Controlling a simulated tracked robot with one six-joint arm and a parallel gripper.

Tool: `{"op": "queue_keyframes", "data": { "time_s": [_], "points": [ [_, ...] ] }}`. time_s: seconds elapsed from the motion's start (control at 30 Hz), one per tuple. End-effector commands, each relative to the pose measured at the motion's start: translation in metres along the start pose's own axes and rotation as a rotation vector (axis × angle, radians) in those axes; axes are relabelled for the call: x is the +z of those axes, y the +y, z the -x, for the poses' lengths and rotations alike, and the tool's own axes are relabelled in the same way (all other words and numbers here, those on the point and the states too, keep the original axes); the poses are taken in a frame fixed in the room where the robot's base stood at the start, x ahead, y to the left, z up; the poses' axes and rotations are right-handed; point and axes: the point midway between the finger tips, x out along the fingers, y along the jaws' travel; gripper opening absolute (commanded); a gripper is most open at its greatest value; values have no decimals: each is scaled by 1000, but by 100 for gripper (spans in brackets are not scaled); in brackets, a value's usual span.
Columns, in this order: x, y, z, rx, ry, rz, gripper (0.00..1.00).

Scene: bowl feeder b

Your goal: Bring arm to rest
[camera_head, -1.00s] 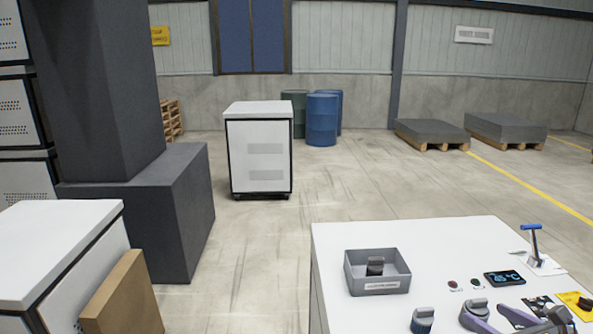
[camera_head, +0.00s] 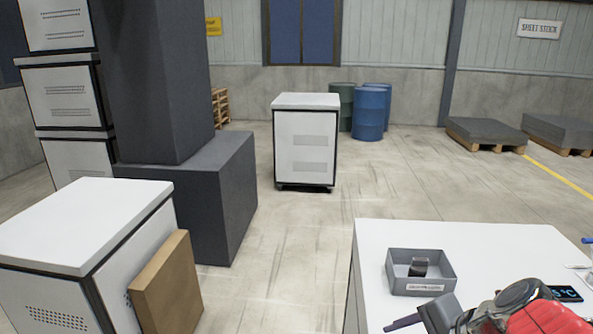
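My arm shows in the lower right corner of the head view, with grey and red parts over the front of the white-topped bench (camera_head: 385,238). What looks like my gripper (camera_head: 404,322) is at its left end, a grey block with a thin purple finger pointing left. It is in front of the grey tray and partly cut off by the bottom edge. Only one finger shows clearly, so its opening cannot be told. I see nothing held in it.
A grey tray (camera_head: 452,272) on the bench holds a small dark part (camera_head: 418,267). A display (camera_head: 567,294) is partly behind my arm. A white cabinet (camera_head: 70,235) with a brown board (camera_head: 168,287) stands left. Open floor lies between.

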Motion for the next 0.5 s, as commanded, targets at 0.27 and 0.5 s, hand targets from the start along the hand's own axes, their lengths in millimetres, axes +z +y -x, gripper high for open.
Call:
{"op": "queue_keyframes", "data": {
  "time_s": [0.27, 0.5],
  "points": [
    [42, 9, 11, 131, 52, 495, 62],
    [62, 14, 28, 220, 123, 913, 62]
  ]
}}
